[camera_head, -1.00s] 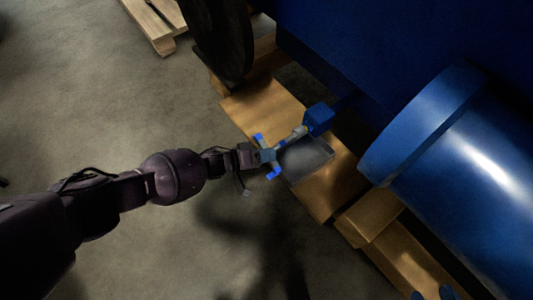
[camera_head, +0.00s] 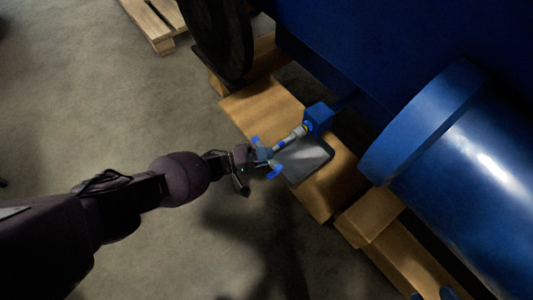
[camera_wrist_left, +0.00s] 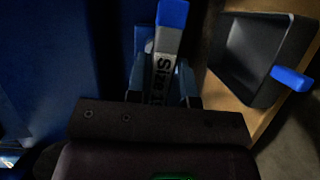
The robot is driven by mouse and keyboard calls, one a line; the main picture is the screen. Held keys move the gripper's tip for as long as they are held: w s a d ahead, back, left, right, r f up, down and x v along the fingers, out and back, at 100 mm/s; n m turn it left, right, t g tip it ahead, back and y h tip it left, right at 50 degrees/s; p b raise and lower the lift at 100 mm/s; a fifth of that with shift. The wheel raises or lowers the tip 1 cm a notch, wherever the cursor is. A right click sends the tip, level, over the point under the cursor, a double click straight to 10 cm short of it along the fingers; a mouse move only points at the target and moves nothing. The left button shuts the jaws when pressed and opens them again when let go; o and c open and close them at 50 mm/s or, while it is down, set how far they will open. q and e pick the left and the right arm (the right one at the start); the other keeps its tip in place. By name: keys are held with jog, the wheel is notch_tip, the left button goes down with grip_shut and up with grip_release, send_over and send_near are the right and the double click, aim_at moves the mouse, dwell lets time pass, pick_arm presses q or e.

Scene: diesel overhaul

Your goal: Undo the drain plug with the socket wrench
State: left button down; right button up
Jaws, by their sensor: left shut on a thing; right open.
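The socket wrench (camera_head: 287,141) has a silver shaft and blue-ended handle. My left gripper (camera_head: 264,155) is shut on it at the handle end. In the left wrist view the wrench (camera_wrist_left: 164,60) shows printed "Size" lettering and a blue end. The shaft points up and right to a blue block (camera_head: 319,117) low on the engine's side. A small yellowish bit shows where they meet. The drain plug is hidden there, and I cannot tell how the socket sits on it. My right gripper (camera_head: 432,295) is open, only its fingertips showing at the bottom edge.
A shallow dark tray (camera_head: 312,164) lies below the wrench on a wooden pallet (camera_head: 262,106), and also shows in the left wrist view (camera_wrist_left: 238,69). The blue engine (camera_head: 400,35) and a large blue cylinder (camera_head: 450,170) crowd the right.

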pick_arm(q)
jog(key=m+t+y+p, duration=0.1)
jog(key=m+t+y, duration=0.1)
jog(key=m, duration=0.3)
jog(key=a+m+t+y+p, duration=0.1)
jog(key=m+t+y, duration=0.1)
jog(key=m, duration=0.4)
jog(key=m+t+y+p, duration=0.1)
jog(key=m+t+y, duration=0.1)
jog(key=m, duration=0.3)
jog(key=shift+a+m+y, duration=0.2)
jog(key=shift+m+y, duration=0.1)
jog(key=shift+y, duration=0.4)
pick_arm(e)
jog(key=shift+t, duration=0.6)
jog(key=r, duration=0.1)
jog(key=w+r, duration=0.1)
jog(key=r, duration=0.1)
jog(key=w+r, duration=0.1)
jog(key=shift+r, duration=0.2)
pick_arm(q)
jog(key=shift+p, duration=0.3)
pick_arm(e)
jog(key=shift+r, duration=0.2)
pick_arm(q)
jog(key=shift+d, duration=0.15)
pick_arm(e)
jog(key=shift+f, duration=0.1)
